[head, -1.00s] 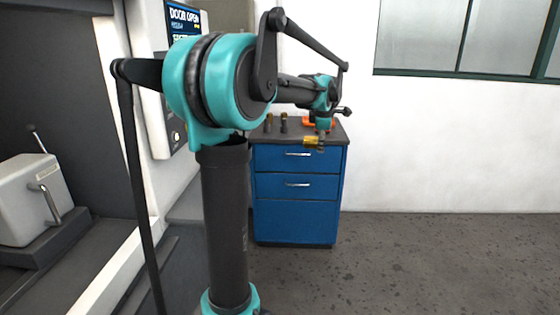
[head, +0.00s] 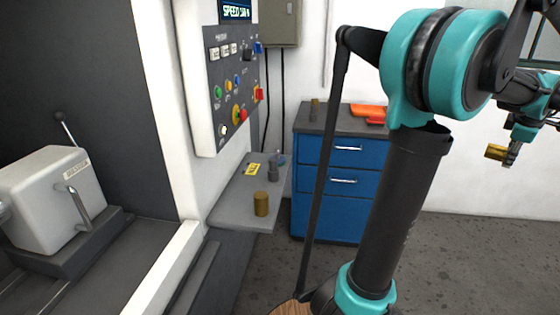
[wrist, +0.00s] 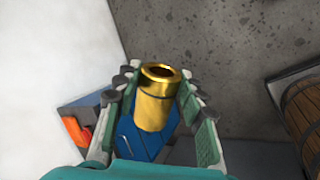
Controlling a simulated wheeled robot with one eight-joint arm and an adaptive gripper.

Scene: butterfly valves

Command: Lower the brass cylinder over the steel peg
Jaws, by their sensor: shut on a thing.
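My gripper (head: 511,154) is at the right edge of the head view, shut on a brass cylinder (head: 495,152). In the wrist view the brass cylinder (wrist: 154,108) sits between the two fingers of my gripper (wrist: 157,88), its open hollow end showing. A short dark grey post (head: 272,173), which may be the steel peg, stands on a grey shelf (head: 229,208) below the control panel. My gripper is far to the right of it, over open floor. A second brass-coloured cylinder (head: 261,204) stands upright near the shelf's front.
A yellow label (head: 252,169) lies beside the grey post. The control panel (head: 232,85) rises above the shelf. A blue drawer cabinet (head: 343,190) stands behind my arm, with a dark cylinder (head: 314,108) and an orange holder (head: 368,112) on top. A barrel (wrist: 306,112) shows in the wrist view.

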